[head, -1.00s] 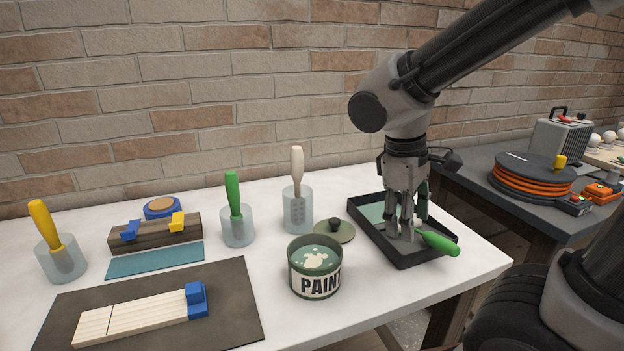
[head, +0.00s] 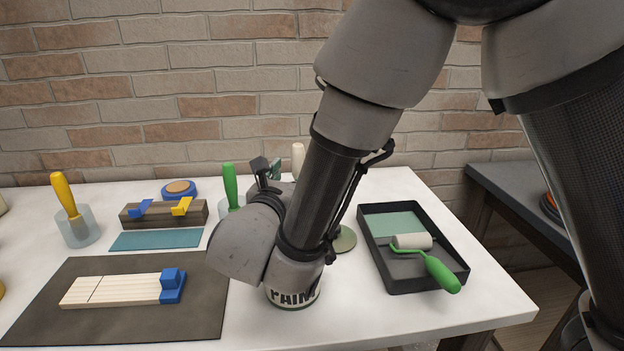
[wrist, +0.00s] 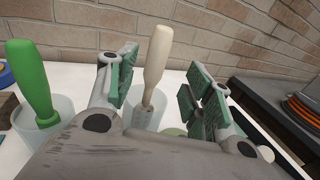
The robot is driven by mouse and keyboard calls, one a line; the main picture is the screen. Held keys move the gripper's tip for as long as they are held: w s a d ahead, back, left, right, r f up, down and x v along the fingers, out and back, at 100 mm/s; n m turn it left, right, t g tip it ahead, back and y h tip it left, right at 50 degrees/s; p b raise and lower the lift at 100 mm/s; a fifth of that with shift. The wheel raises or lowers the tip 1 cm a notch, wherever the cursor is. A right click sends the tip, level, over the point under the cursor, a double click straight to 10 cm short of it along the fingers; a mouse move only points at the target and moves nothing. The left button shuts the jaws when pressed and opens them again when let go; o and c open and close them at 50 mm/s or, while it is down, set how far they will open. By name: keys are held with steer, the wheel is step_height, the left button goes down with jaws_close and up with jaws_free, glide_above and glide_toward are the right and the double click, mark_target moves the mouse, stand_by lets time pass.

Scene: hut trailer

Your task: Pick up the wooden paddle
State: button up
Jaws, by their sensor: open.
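The wooden paddle (head: 298,158) has a pale cream handle. In the head view only its upper end shows beside my arm. In the wrist view the paddle (wrist: 156,62) stands upright in a clear cup (wrist: 146,115), its lower part inside the cup. My gripper (wrist: 160,82) is open, with green-padded fingers to the left and right of the handle in that view. I cannot tell whether either finger touches it. In the head view my gripper (head: 268,170) is partly hidden by my wrist, near the paddle.
A green-handled tool (head: 229,185) stands in a cup to the left; it is close to my gripper in the wrist view (wrist: 32,80). A black tray (head: 375,270) holds a green-handled roller (head: 438,272). A yellow-handled tool (head: 64,195) stands far left.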

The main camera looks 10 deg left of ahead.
steer(key=shift+n+y, duration=0.3)
steer(key=shift+n, duration=0.1)
steer(key=w, duration=0.7)
steer(key=shift+w+r, duration=0.3)
steer(key=shift+w, duration=0.05)
steer(key=c, duration=1.1)
